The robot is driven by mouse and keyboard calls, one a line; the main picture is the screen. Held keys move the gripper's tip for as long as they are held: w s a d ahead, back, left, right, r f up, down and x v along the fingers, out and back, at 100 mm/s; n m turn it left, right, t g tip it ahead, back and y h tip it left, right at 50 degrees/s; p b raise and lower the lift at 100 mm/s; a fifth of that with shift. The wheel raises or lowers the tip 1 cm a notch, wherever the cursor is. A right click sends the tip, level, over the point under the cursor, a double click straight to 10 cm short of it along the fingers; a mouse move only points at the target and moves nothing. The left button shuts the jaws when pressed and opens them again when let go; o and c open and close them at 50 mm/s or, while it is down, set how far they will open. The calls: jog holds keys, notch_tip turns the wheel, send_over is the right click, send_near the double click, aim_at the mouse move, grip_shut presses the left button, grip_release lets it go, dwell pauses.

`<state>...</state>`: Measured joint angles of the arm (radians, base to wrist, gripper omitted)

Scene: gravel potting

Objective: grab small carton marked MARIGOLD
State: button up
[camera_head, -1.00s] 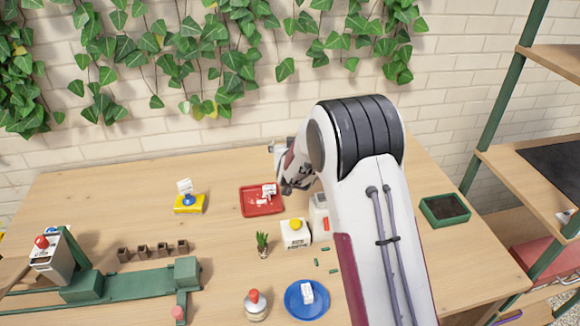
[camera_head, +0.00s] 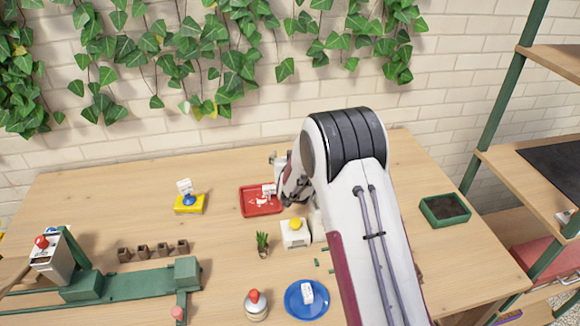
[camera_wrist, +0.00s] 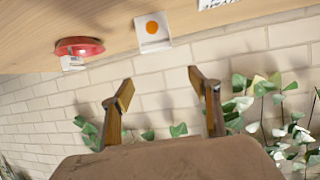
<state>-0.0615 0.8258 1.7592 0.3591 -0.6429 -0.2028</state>
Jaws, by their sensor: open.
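Small white cartons stand in several places in the head view, and their print is too small to read. One carton (camera_head: 268,190) is on the red tray (camera_head: 250,208), one (camera_head: 307,292) on the blue plate (camera_head: 293,308), and one (camera_head: 185,187) on the yellow block (camera_head: 190,206). I cannot tell which is marked MARIGOLD. My gripper (camera_head: 288,194) is just right of the red tray, apart from any carton as far as I can see. In the wrist view my gripper (camera_wrist: 160,80) is open with nothing between its fingers.
A white box with a yellow top (camera_head: 295,236) stands close in front of my gripper. A small plant (camera_head: 262,243), a red-capped jar (camera_head: 255,305) and a green planter (camera_head: 444,210) are also on the table. The wall with ivy (camera_head: 230,60) is behind. The table's left back is clear.

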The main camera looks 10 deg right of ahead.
notch_tip(320, 180, down, 4)
jog(key=shift+f, duration=0.15)
jog(key=shift+x, duration=0.8)
jog(key=shift+w, duration=0.1)
jog(key=shift+x, duration=2.8)
jog(key=c, duration=1.2)
